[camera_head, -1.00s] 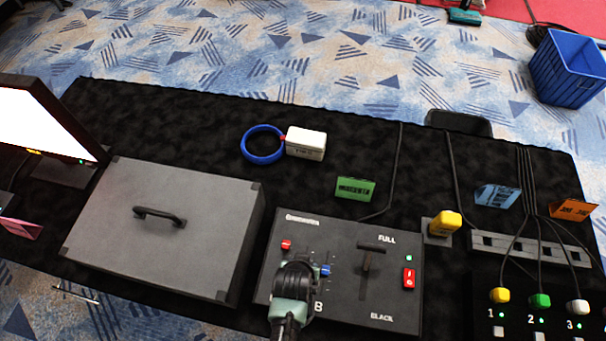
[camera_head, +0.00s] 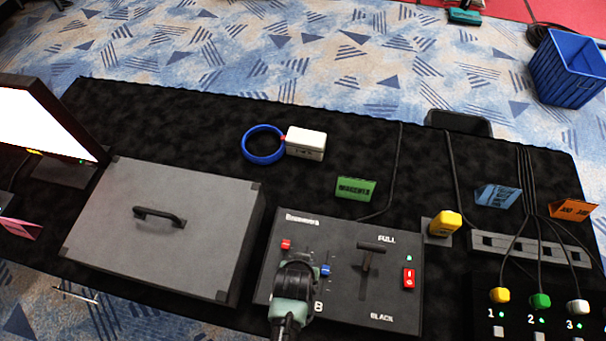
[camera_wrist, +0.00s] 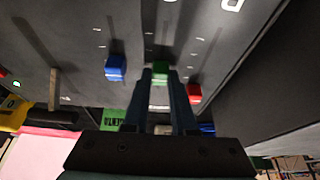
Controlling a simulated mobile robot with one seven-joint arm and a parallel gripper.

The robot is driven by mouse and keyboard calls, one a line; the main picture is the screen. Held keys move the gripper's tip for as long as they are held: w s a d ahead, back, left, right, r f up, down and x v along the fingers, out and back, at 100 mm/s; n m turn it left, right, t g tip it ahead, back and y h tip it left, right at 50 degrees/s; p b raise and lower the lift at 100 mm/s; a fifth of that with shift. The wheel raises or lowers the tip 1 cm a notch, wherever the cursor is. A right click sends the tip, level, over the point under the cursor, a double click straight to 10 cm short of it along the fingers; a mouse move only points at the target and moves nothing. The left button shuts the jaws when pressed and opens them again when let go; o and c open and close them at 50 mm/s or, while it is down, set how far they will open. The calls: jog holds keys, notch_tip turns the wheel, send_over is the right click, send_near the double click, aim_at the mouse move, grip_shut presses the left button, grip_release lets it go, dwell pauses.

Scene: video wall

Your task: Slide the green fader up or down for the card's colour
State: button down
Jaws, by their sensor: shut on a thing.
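The control box (camera_head: 340,305) stands at the table's front, with a red fader (camera_head: 286,244) and a blue fader (camera_head: 325,270). My gripper (camera_wrist: 161,80) is over it, its body hiding the green fader in the head view. In the wrist view the green fader cap (camera_wrist: 160,68) sits between my fingertips, and my gripper is shut on it. The blue cap (camera_wrist: 115,67) is to its left and the red cap (camera_wrist: 194,92) to its right, both apart from my fingers. A green card (camera_head: 355,189) stands behind the box; its dark lettering seems to read MAGENTA.
A T-handled lever (camera_head: 373,250) and red switch (camera_head: 408,278) are on the box's right half. A grey case (camera_head: 160,225) lies left of it. A yellow-topped item (camera_head: 445,223), blue card (camera_head: 497,196) and orange card (camera_head: 572,208) stand to the right.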

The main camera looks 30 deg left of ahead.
dwell(0.8)
jog(key=s+p, duration=0.1)
jog(key=s, duration=0.1)
jog(key=s+d+p, duration=0.1)
jog(key=s, duration=0.1)
jog(key=shift+s+d+r, duration=0.1)
jog(key=shift+s+d, duration=0.05)
jog(key=shift+s, duration=0.05)
jog(key=shift+s+f, duration=0.1)
jog(key=shift+f, duration=0.1)
jog(key=c, duration=0.7)
grip_release()
jog(key=shift+s, duration=0.1)
jog(key=shift+c, duration=0.2)
jog(key=shift+r, duration=0.1)
jog(key=v, duration=1.3)
